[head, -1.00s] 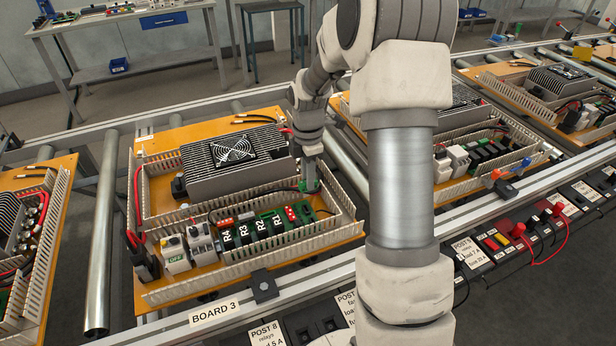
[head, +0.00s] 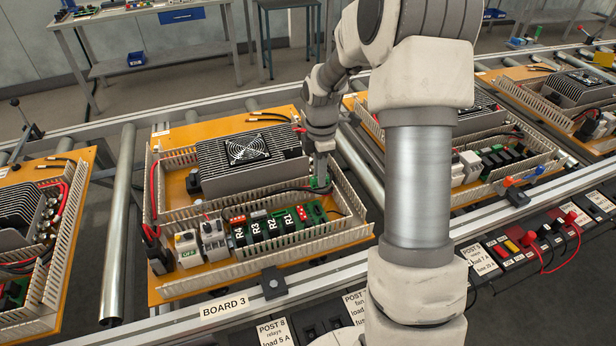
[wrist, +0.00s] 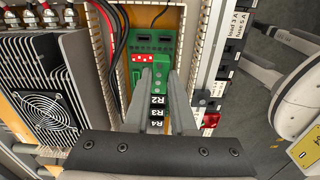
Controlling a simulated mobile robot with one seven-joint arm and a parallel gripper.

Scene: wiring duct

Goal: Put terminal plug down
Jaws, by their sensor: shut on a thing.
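My gripper (head: 319,176) points down over the right part of board 3 (head: 180,278). In the wrist view my gripper (wrist: 160,84) is shut on a small green terminal plug (wrist: 160,68), held between the fingertips. In the head view the plug (head: 319,183) shows as a bit of green below the fingers. Beyond it in the wrist view is a green circuit board (wrist: 155,38) with dark sockets and a red block. I cannot tell whether the plug touches anything beneath it. Relays R2, R3 and R4 (wrist: 158,113) are partly hidden by my fingers.
A finned heatsink with a fan (head: 247,150) stands left of my gripper. Slotted duct walls (head: 352,190) and black and red cables (wrist: 110,40) run close by. Neighbouring boards sit on the rollers (head: 119,230). Labelled posts (head: 275,332) line the front rail.

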